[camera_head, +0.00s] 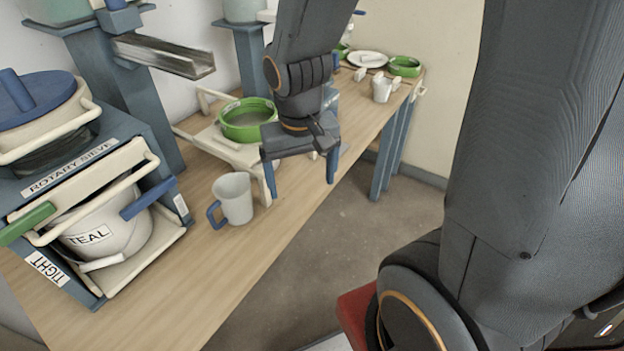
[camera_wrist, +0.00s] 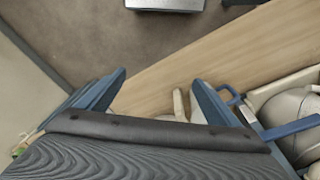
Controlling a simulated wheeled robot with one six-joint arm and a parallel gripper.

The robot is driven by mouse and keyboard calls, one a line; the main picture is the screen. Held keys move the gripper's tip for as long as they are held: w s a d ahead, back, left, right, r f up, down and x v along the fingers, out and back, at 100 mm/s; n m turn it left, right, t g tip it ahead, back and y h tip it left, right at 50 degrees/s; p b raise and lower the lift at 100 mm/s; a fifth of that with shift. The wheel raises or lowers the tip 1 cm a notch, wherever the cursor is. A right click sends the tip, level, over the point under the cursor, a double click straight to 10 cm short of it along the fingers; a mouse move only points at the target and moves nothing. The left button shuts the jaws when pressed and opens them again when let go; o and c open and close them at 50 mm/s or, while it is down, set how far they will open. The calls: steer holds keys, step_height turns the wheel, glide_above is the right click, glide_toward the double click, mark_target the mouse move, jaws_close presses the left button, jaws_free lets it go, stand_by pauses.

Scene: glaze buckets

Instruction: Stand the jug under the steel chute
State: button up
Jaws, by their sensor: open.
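The jug (camera_head: 236,198) is white with a blue handle on its left side. It stands upright on the wooden bench, right of the rotary sieve. The steel chute (camera_head: 165,55) is a sloping metal trough on a blue column at the upper left, farther back than the jug. My gripper (camera_head: 301,176) is open and empty, its blue fingers pointing down, to the right of the jug and apart from it. In the wrist view, a blue handle (camera_wrist: 234,94) shows beside the right finger; most of the jug appears hidden there.
The blue rotary sieve (camera_head: 75,168) holds a white bucket (camera_head: 108,236) labelled TEAL, at left. A green ring (camera_head: 246,119) sits on a cream stand behind the jug. A small white cup (camera_head: 382,89) stands at the far end. The bench's front strip is clear.

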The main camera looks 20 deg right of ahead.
steer(key=shift+s+d+r+n+y, duration=0.2)
steer(key=shift+s+d+n+y, duration=0.1)
steer(key=shift+s+d+n, duration=0.4)
steer(key=shift+s, duration=0.1)
stand_by(0.9)
